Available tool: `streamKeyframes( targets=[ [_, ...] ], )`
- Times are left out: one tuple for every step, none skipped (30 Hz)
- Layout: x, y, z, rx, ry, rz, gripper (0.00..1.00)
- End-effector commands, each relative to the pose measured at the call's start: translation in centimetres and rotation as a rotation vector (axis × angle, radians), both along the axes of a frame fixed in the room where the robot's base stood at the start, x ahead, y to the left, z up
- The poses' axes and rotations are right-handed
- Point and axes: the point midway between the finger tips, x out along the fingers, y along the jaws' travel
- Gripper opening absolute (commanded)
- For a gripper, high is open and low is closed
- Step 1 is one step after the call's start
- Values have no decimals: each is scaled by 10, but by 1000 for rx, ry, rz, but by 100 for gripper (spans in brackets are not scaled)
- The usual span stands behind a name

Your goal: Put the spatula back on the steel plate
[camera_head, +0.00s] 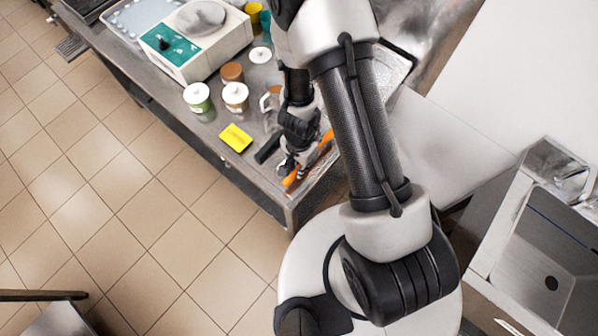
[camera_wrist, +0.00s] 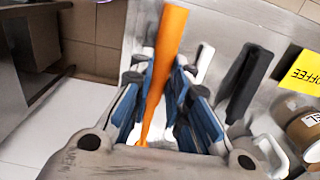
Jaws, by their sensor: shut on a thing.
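The orange spatula (camera_head: 292,178) is at the front corner of the steel worktop, partly covered by my gripper (camera_head: 292,163) in the head view. In the wrist view the spatula (camera_wrist: 170,38) runs lengthwise between the two blue-padded fingers of my gripper (camera_wrist: 160,80). The gripper is shut on it. The spatula's lower part narrows and passes behind the gripper body. I cannot tell whether it touches the worktop. A shiny steel plate or tray (camera_head: 397,68) shows partly behind my arm; I cannot tell whether it is the steel plate.
A black-handled tool (camera_wrist: 247,82) lies beside the gripper, near a yellow coffee label (camera_head: 236,138). Several lidded tubs, including a green-banded one (camera_head: 198,103), stand farther back before a white machine (camera_head: 196,42). A steel sink (camera_head: 545,265) is at right.

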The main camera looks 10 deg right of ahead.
Motion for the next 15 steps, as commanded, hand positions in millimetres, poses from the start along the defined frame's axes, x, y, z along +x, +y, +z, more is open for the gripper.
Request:
streamKeyframes(
  targets=[
    [0,0,-6,0,0,0,0],
    [0,0,-10,0,0,0,0],
    [0,0,-15,0,0,0,0],
    [0,0,-19,0,0,0,0],
    [0,0,-24,0,0,0,0],
    [0,0,-29,0,0,0,0],
    [0,0,-33,0,0,0,0],
    [0,0,-37,0,0,0,0],
    [0,0,-40,0,0,0,0],
    [0,0,-42,0,0,0,0],
    [0,0,-42,0,0,0,0],
    [0,0,-42,0,0,0,0],
    [0,0,-42,0,0,0,0],
    [0,0,-41,0,0,0,0],
    [0,0,-40,0,0,0,0]
  ],
)
